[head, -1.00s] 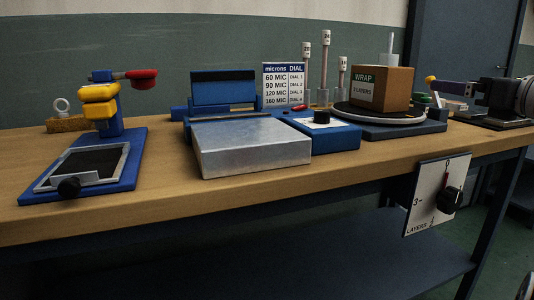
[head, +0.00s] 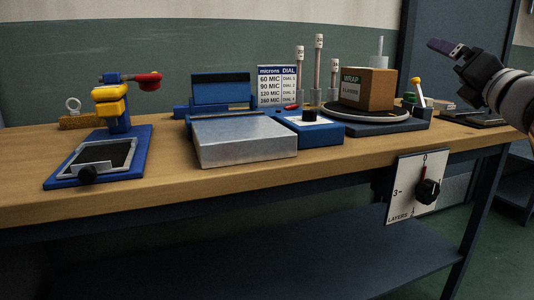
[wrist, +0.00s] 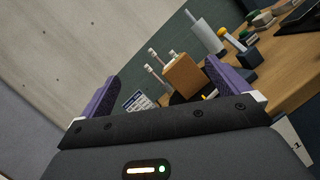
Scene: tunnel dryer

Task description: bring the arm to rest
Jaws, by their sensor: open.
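My gripper (head: 449,48) is raised at the right side of the head view, above the right end of the workbench (head: 330,167). In the wrist view its two purple fingers (wrist: 160,88) stand wide apart with nothing between them touching. The wrapped box (head: 367,89) on its round turntable (head: 372,113) is to the left of my gripper and apart from it. The box also shows between the fingers, farther off, in the wrist view (wrist: 184,77).
A dial panel marked LAYERS (head: 409,195) hangs on the bench's front edge. A blue sealer with a metal plate (head: 243,140) and a blue-and-yellow press (head: 112,110) stand on the bench. A yellow-tipped lever (head: 417,88) rises right of the turntable. Air around my gripper looks clear.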

